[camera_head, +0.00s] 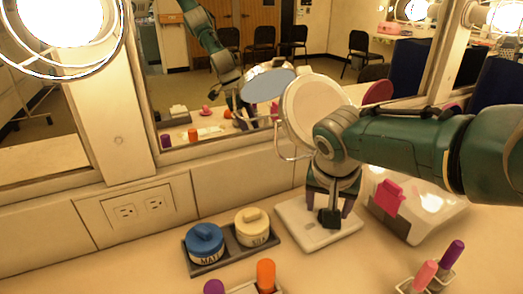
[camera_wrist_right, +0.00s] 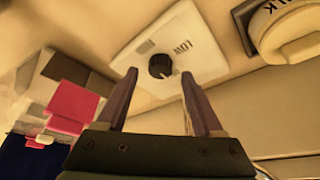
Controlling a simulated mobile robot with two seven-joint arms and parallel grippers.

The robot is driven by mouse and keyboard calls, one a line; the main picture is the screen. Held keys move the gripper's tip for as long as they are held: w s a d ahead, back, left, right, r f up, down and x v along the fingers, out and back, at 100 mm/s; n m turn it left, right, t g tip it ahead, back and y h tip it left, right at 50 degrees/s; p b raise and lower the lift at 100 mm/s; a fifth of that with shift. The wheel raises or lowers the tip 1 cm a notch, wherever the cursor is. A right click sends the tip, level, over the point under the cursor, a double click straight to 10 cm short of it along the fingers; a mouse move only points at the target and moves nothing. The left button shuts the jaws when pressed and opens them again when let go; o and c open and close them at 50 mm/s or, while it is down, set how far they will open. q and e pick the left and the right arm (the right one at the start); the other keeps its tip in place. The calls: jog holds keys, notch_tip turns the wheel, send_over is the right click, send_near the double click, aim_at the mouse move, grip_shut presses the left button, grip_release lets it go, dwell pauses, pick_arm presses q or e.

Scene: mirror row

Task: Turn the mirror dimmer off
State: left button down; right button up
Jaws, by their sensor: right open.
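The dimmer is a white plate (camera_head: 293,218) lying on the counter, also in the right wrist view (camera_wrist_right: 188,28). It has a round black knob (camera_wrist_right: 160,66) and the printed word LOW beside the knob. My right gripper (camera_head: 330,208) points down over the plate. In the right wrist view its two open fingers (camera_wrist_right: 158,76) lie on either side of the knob, with nothing held. I cannot tell whether the fingers touch the knob. The mirror bulb (camera_head: 60,20) at upper left glows bright. My left gripper does not show directly.
A dark tray (camera_head: 207,268) with blue-lidded (camera_head: 206,240) and cream-lidded (camera_head: 252,225) jars stands left of the dimmer. Orange (camera_head: 265,274) and purple tubes stand in front. The mirror wall is behind.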

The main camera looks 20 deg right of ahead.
jog(key=p+v, duration=0.6)
jog(key=v, duration=0.2)
